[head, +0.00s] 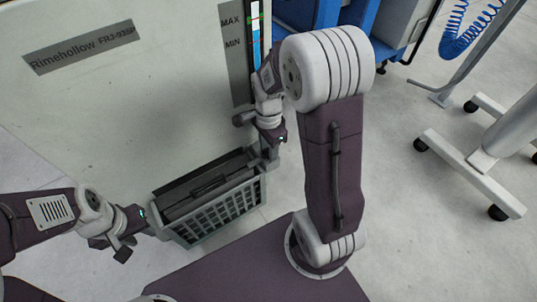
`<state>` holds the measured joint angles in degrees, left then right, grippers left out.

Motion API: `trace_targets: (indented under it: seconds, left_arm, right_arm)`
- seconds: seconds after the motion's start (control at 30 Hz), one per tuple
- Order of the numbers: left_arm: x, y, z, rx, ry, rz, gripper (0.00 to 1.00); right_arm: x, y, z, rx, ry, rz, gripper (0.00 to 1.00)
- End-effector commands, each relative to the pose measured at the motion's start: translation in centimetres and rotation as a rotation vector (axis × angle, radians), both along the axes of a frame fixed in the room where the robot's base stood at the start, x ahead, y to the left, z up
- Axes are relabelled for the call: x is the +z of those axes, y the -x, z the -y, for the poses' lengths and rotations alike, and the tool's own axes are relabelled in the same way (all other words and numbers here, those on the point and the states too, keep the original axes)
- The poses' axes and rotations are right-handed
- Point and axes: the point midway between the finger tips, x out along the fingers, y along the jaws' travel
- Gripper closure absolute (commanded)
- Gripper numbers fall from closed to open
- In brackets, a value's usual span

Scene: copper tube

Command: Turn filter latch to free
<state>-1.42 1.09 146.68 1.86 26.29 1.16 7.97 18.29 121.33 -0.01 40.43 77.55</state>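The filter unit is a grey slotted basket frame (213,215) with a dark panel and handle in it, low on the front of the pale machine (130,110). A small grey upright part (268,155) stands at its right end; I cannot tell whether this is the latch. My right gripper (262,133) points down just above that part, and its own body covers much of the spot. My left gripper (130,240) is beside the basket's left end, close to it or touching. The fingertips of both grippers are small and partly hidden, so their opening is unclear.
A level gauge (254,45) marked MAX and MIN runs down the machine's right edge. Blue and grey equipment (385,22) stands behind. A wheeled stand (470,170) and a blue coiled hose (462,30) are at the right. The floor between is clear.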

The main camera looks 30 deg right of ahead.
Motion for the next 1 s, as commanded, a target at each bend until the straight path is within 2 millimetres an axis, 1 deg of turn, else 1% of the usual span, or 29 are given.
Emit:
trace_targets:
  seconds: [0.03, 0.2, 0.27, 0.3, 0.33, 1.0]
  left_arm:
    - [-0.20, 0.00, 0.00, 0.000, 0.000, 0.000, 0.64]
    - [0.03, -0.01, 0.00, 0.000, 0.000, 0.000, 0.64]
    - [0.04, -0.01, 0.00, 0.000, 0.000, 0.000, 0.64]
    - [0.04, -0.01, 0.00, 0.000, 0.000, 0.000, 0.64]
    - [0.04, -0.01, 0.00, 0.000, 0.000, 0.000, 0.64]
    - [0.03, -0.01, 0.00, 0.000, 0.000, 0.000, 0.64]
  right_arm:
    - [-0.23, -0.01, 0.00, 0.000, 0.000, 0.000, 0.64]
    - [0.01, -0.01, 0.00, 0.000, 0.000, 0.001, 0.64]
    - [0.01, -0.01, 0.00, 0.000, 0.000, 0.001, 0.80]
    - [0.01, -0.01, 0.00, 0.000, 0.000, 0.001, 0.91]
    - [0.01, -0.01, 0.00, 0.000, 0.000, 0.001, 1.00]
    - [0.01, 0.00, 0.01, 0.000, 0.000, 0.000, 1.00]
